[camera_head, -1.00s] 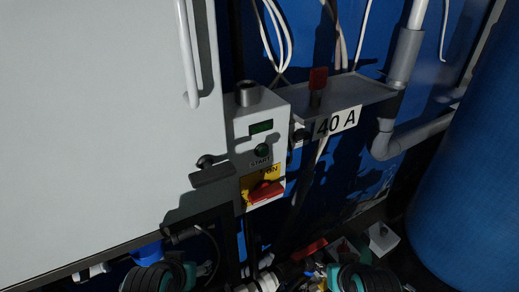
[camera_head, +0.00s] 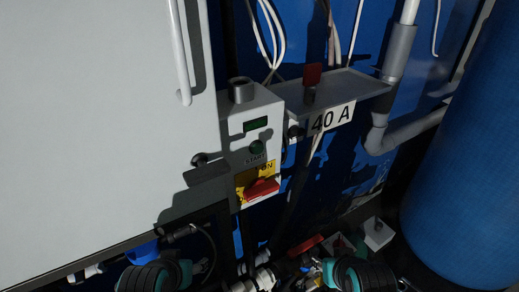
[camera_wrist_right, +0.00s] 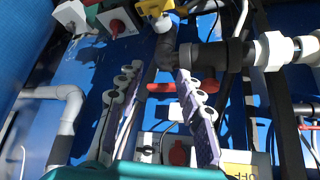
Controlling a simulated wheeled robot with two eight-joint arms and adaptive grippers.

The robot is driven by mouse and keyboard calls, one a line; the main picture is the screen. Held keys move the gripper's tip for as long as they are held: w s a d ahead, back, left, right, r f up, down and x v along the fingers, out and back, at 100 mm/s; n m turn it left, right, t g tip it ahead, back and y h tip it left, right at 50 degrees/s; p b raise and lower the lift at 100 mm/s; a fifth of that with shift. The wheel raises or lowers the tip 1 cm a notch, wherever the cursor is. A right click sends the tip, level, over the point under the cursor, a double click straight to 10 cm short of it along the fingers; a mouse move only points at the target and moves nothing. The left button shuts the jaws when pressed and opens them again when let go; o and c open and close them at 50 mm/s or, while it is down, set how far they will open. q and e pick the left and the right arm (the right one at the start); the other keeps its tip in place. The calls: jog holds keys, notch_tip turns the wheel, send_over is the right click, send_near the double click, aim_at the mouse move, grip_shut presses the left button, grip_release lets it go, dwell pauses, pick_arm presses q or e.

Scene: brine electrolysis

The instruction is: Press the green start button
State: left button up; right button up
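The green start button (camera_head: 257,147) is a small round dark green button on the grey control box (camera_head: 238,120). A START label sits below it and a small dark green display (camera_head: 256,124) above. Nothing touches the button. My left arm's teal and black end (camera_head: 155,275) is at the bottom left, below the box; its fingers cannot be made out. My right arm's teal and black end (camera_head: 355,274) is at the bottom, right of and below the box. In the right wrist view my right gripper (camera_wrist_right: 158,72) has its two fingers apart with nothing held between them.
Below the button is a red rotary switch (camera_head: 262,189) on a yellow plate. A black knob (camera_head: 199,160) juts out left. A shelf with a 40 A label (camera_head: 332,118) and red lever (camera_head: 312,75) stands right. A blue tank (camera_head: 460,170), grey pipes and a white cabinet (camera_head: 90,120) flank this.

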grip_shut()
dwell(1.0)
